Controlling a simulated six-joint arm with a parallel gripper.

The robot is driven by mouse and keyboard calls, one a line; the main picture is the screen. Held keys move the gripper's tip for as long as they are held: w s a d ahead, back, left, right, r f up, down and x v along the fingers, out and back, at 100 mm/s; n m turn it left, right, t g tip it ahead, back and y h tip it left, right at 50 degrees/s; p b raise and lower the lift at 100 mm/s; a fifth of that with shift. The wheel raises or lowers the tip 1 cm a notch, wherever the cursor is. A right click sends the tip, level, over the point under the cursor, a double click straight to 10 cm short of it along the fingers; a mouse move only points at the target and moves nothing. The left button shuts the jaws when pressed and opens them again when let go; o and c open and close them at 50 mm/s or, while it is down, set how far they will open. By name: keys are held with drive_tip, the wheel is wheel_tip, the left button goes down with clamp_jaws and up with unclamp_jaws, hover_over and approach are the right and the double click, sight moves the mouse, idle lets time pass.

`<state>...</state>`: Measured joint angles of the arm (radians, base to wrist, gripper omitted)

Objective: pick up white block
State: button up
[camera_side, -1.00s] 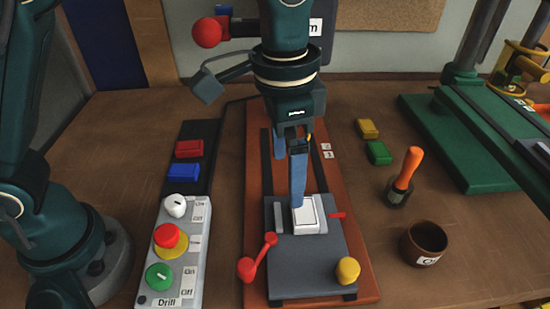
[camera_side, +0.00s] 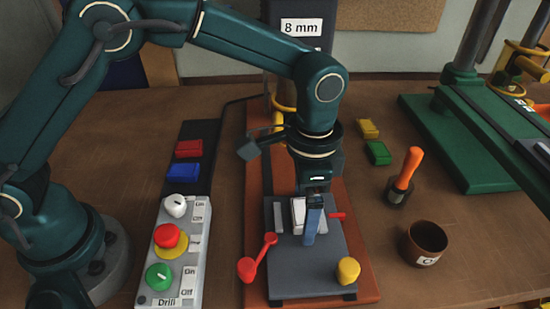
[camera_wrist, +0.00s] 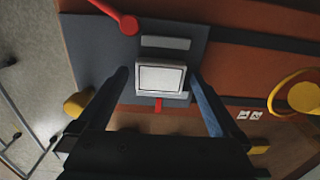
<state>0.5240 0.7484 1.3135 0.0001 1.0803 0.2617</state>
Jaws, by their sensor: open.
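The white block (camera_wrist: 161,78) sits on the grey vise plate (camera_wrist: 85,45), beside a light grey bar, in the wrist view. In the side view the white block (camera_side: 298,214) shows only partly, behind my gripper's near finger. My gripper (camera_side: 308,222) points down over the plate at the block. In the wrist view my gripper (camera_wrist: 160,95) is open, with one finger on each side of the block and gaps between. I cannot tell how far below the block's top the fingertips reach.
A red-knobbed lever (camera_side: 258,258) and a yellow knob (camera_side: 348,270) stand on the plate's near side. A drill control box (camera_side: 175,250) is on the left. An orange-handled tool (camera_side: 404,175) and a brown cup (camera_side: 425,243) stand right, with free table around them.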

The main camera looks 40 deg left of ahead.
drive_tip(key=c, duration=1.4)
drive_tip(key=shift+r, duration=0.15)
